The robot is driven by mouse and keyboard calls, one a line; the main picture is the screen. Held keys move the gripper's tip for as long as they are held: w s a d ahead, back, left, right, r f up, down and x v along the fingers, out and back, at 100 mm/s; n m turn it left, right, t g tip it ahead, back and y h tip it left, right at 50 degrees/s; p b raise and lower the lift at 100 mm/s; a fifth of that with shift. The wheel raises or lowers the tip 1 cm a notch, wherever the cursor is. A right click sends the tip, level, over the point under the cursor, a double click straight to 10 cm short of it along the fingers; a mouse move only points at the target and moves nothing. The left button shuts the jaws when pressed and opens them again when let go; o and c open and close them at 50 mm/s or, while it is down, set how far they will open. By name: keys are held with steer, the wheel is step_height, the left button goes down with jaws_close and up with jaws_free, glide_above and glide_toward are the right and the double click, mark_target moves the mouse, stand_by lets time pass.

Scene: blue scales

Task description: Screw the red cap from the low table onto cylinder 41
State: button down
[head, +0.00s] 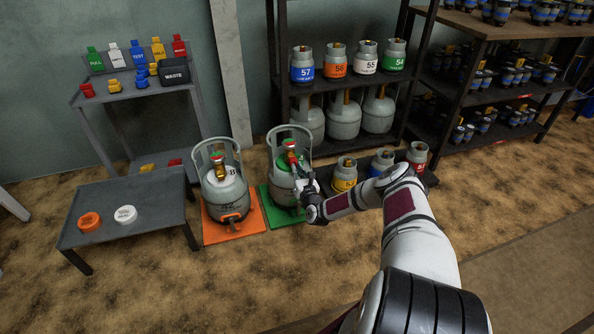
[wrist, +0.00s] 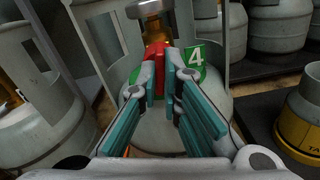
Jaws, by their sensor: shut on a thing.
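The cylinder on the green mat (head: 279,190) is grey, with a collar and a brass valve; in the wrist view its green label (wrist: 196,57) shows a "4", with the rest hidden by my finger. My gripper (wrist: 161,68) is shut on the red cap (wrist: 155,54), inside the collar at the cylinder's valve. The red cap also shows in the head view (head: 290,146). Whether its thread is engaged I cannot tell. The low table (head: 150,192) carries an orange cap (head: 90,221) and a white cap (head: 125,214).
A second grey cylinder (head: 225,195) stands close on the left, on an orange mat (head: 212,233). A dark rack (head: 345,82) with several cylinders stands behind; a yellow-banded cylinder (head: 344,174) is close on the right. A grey shelf (head: 135,95) holds coloured tags and a waste bin (head: 174,71).

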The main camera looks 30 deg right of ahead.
steer(key=m, duration=0.3)
steer(key=shift+a+f, duration=0.1)
steer(key=c, duration=1.7)
jaws_free()
steer(key=v, duration=1.2)
steer(key=shift+c, duration=0.3)
